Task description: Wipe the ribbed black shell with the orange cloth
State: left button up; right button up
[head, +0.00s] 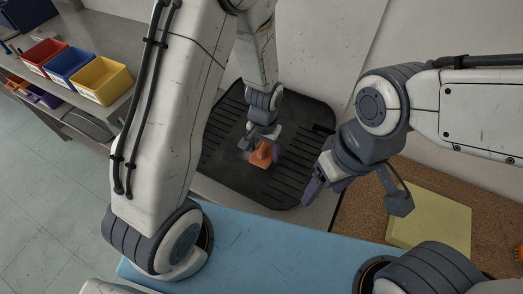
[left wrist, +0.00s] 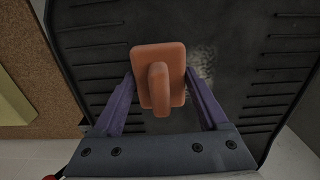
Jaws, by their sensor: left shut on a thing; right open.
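The ribbed black shell (head: 222,128) is a wide dark panel with slotted ribs along both sides, behind my arms in the head view. It fills much of the left wrist view (left wrist: 240,95), with a pale smudge to the right of the orange piece. The orange cloth (head: 262,156) looks like a stiff pad with a raised grip in the left wrist view (left wrist: 159,90). My left gripper (head: 262,143) is shut on it, over the shell's middle. I cannot tell whether it touches the shell. My right gripper (head: 326,184) is open and empty, right of the shell.
A blue mat (head: 260,250) lies in front. A brown cork board (head: 365,215) with a yellow pad (head: 430,222) lies at the right. Red (head: 44,57), blue (head: 70,66) and yellow bins (head: 101,81) stand on a grey bench at the left. A pale wall rises behind the shell.

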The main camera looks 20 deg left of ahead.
aim_at(264, 147)
pick_arm(q)
jog(key=shift+r+p, duration=2.35)
jog(key=shift+r, duration=0.55)
